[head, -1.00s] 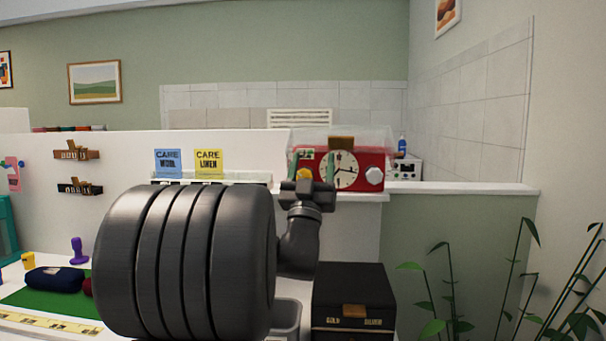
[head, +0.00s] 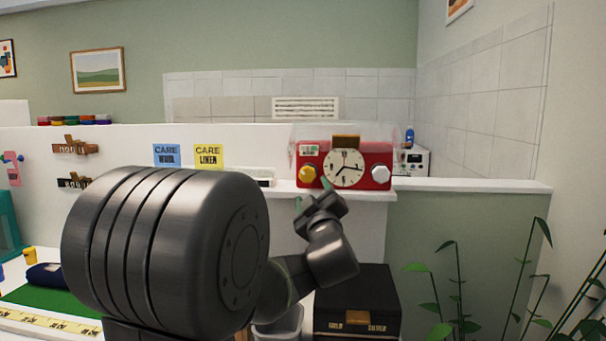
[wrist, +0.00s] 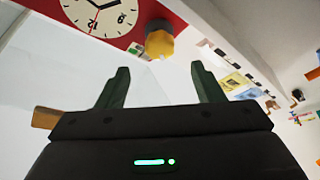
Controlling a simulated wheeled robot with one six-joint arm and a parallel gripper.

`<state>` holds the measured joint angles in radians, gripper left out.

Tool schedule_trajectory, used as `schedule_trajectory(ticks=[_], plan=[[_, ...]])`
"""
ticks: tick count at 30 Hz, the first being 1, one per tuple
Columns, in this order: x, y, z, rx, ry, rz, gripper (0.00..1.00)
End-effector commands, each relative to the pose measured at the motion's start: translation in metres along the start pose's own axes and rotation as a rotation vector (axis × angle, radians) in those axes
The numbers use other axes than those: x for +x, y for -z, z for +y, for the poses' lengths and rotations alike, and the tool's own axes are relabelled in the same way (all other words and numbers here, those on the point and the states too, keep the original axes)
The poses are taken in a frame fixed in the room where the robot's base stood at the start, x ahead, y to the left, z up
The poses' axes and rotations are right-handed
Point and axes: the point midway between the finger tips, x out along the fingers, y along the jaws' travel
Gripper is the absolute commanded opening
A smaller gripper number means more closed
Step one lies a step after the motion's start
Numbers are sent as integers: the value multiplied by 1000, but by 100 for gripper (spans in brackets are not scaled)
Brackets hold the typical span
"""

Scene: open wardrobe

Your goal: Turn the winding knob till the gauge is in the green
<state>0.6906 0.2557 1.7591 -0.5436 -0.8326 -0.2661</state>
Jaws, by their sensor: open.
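A red clock box (head: 346,187) with a cream dial stands on the white ledge in the head view. A yellow knob (head: 308,174) is on its left side and a white faceted knob (head: 380,175) on its right; no label tells which is the winding knob. A small pale panel with green on it (head: 308,150), perhaps the gauge, sits above the yellow knob; its reading is too small to tell. My gripper (head: 312,194) is open and empty, just below the yellow knob. The wrist view shows the yellow knob (wrist: 160,43) beyond the open fingertips, apart from them.
A clear cover surrounds the clock box, and a brown block (head: 346,141) is at its top. Blue (head: 167,155) and yellow (head: 208,155) care cards stand to the left. A black box (head: 357,291) is below the ledge. Plants (head: 450,290) stand at right.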

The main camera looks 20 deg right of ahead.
Motion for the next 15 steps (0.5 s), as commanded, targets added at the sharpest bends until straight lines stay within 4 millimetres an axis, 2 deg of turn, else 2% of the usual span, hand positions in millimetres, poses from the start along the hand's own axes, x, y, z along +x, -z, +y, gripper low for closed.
schedule_trajectory(ticks=[1,6,12,15], plan=[[13,2,0,1,2,3,61],[49,2,0,2,1,3,61],[80,1,0,1,1,2,61],[89,1,0,1,0,2,61]])
